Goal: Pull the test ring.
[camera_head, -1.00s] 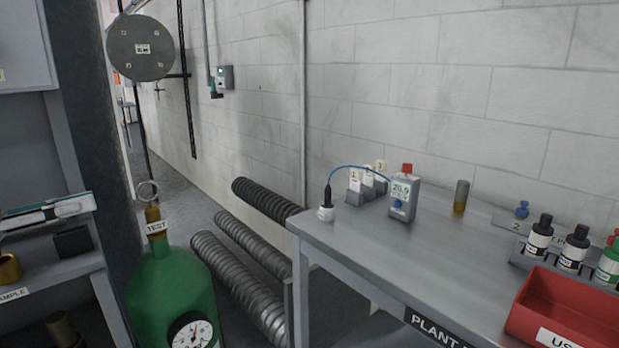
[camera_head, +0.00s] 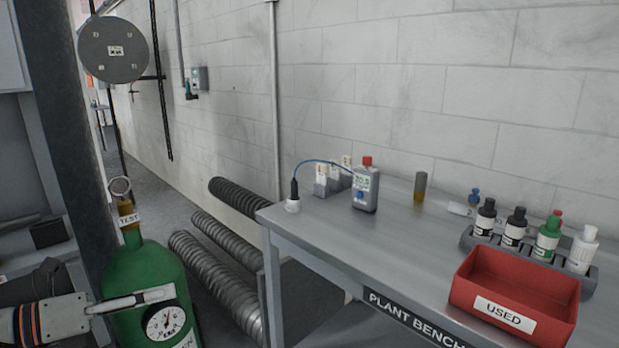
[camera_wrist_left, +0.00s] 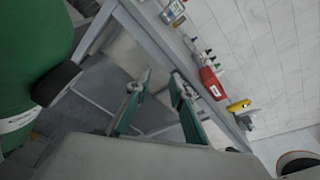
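The test ring (camera_head: 120,186) is a pale metal ring upright on a brass neck (camera_head: 126,208) above a white TEST label (camera_head: 130,220). It tops a green cylinder (camera_head: 146,272) with a round dial gauge (camera_head: 166,323). My left gripper (camera_head: 160,295) is low at the left, in front of the cylinder, well below the ring and apart from it. In the left wrist view its two fingers (camera_wrist_left: 161,77) are spread with nothing between them. The cylinder's side (camera_wrist_left: 30,60) fills that view's left edge; the ring is not seen there. My right gripper is in neither view.
Ribbed hoses (camera_head: 215,245) lie behind the cylinder. A grey post (camera_head: 65,130) and shelf stand at the left. The space above the ring is open.

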